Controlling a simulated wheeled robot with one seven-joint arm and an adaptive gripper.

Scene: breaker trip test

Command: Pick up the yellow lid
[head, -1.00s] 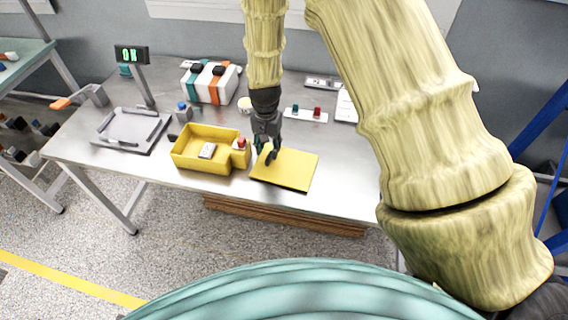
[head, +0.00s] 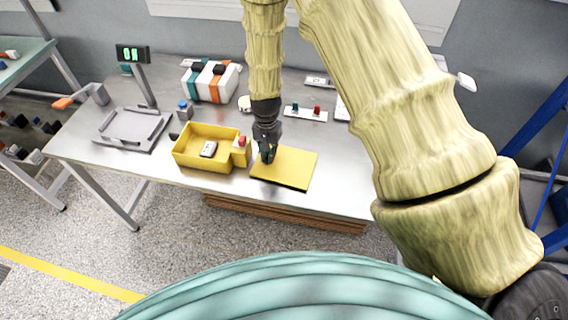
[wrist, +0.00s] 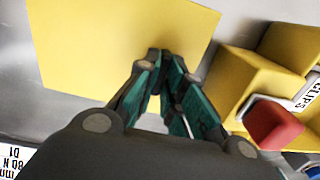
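The yellow lid (head: 290,169) is a flat, roughly square plate on the metal table, right of the yellow box. It also shows in the wrist view (wrist: 100,45), filling the upper left. My gripper (head: 267,156) points down at the lid's left part, near the edge that faces the box. In the wrist view my gripper (wrist: 166,55) has its teal-padded fingertips close together, overlapping the lid near its edge. I cannot tell whether the lid's edge is between them. The lid appears to lie flat on the table.
The yellow box (head: 190,160) stands left of the lid, with a small labelled device (head: 208,149) inside and a red button (head: 241,140) at its side. Behind are small switches on a white plate (head: 306,114). A grey tray fixture (head: 132,129) is at left.

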